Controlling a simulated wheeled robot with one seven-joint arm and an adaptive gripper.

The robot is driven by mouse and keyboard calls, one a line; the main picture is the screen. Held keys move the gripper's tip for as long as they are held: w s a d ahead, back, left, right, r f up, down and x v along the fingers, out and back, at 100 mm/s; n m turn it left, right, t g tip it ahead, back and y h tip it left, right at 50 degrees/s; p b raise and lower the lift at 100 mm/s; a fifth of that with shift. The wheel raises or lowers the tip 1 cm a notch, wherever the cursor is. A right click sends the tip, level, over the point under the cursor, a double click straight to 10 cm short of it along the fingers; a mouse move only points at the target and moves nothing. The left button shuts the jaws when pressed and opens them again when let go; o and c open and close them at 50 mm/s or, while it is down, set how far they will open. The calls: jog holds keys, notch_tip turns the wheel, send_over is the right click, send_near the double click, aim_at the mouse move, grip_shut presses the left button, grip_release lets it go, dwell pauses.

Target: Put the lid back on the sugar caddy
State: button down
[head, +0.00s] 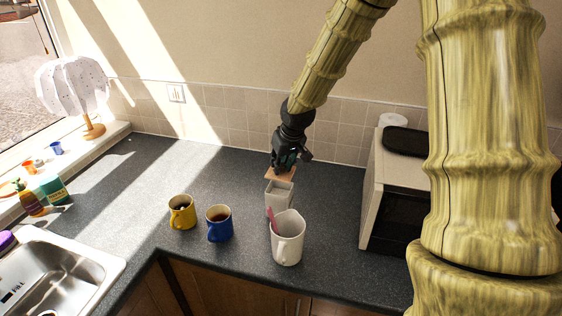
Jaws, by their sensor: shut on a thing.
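The sugar caddy (279,202) is a pale grey square canister on the dark counter, behind a white pitcher. Its open top faces up. My gripper (285,166) points down just above and behind the caddy. It is shut on the lid (284,174), a light wooden square. The lid shows at the back of the caddy's rim, partly hidden by the gripper. I cannot tell whether the lid touches the rim.
The white pitcher (289,243) with a pink utensil stands directly in front of the caddy. A blue mug (219,231) and a yellow mug (181,217) are to the left. A microwave (397,190) stands right. The counter between caddy and microwave is clear.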

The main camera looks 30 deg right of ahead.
aim_at(281, 173)
jog(key=x, duration=0.1)
jog(key=b+x, duration=0.1)
jog(key=x, duration=0.1)
jog(key=shift+w+a+r, duration=0.1)
jog(key=shift+w+a, duration=0.05)
jog(key=shift+a, duration=0.05)
jog(key=shift+s+d+f+b, duration=0.1)
jog(key=shift+s+f+b, duration=0.35)
jog(key=shift+s, duration=0.25)
jog(key=shift+x, duration=0.85)
jog(key=shift+s+r, duration=0.15)
jog(key=shift+r, duration=0.05)
jog(key=shift+f, duration=0.1)
jog(key=shift+s, duration=0.1)
jog(key=shift+p, duration=0.4)
jog(key=shift+f, duration=0.5)
dwell(1.7)
